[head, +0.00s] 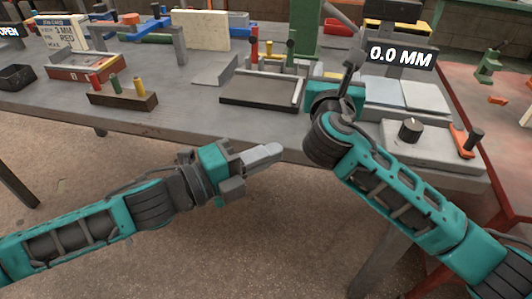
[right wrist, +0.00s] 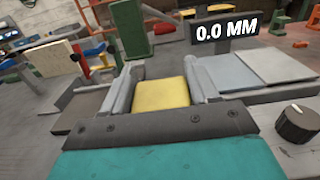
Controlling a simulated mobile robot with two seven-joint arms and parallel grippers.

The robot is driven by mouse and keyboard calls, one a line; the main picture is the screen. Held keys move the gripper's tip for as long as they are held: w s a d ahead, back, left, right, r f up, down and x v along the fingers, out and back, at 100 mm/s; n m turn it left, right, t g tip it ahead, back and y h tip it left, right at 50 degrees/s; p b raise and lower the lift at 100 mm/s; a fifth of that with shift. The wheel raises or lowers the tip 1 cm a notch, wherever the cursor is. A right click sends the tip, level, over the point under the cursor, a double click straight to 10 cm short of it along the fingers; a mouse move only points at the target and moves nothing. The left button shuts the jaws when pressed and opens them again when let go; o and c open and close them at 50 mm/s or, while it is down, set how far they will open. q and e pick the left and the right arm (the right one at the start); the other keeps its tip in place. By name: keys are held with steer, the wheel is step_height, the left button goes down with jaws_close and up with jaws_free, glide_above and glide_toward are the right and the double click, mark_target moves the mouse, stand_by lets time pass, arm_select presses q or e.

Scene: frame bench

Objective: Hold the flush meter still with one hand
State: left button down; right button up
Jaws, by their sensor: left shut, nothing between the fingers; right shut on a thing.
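The flush meter's readout appears to be the dark sign reading 0.0 MM (head: 401,56) at the back right of the bench; it also shows in the right wrist view (right wrist: 224,32). My right gripper (head: 354,52) reaches over the bench just left of the sign. In the right wrist view its grey fingers are shut on a yellow block (right wrist: 160,96). I cannot tell whether this block is part of the flush meter. The right arm hides much of that spot in the head view. My left gripper (head: 274,150) is shut and empty, in front of the bench's front edge.
Two pale plates (head: 425,97) lie right of my right gripper, behind a grey box with a black knob (head: 410,129). A dark tray (head: 262,91), a wooden block with coloured pegs (head: 122,98) and a red box (head: 84,67) stand left. The front left bench top is clear.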

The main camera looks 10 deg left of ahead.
steer(key=o, duration=1.2)
steer(key=shift+w+d+f, duration=0.1)
steer(key=shift+f, duration=0.15)
steer(key=o, duration=0.3)
steer(key=shift+r, duration=0.15)
steer(key=shift+o, duration=0.2)
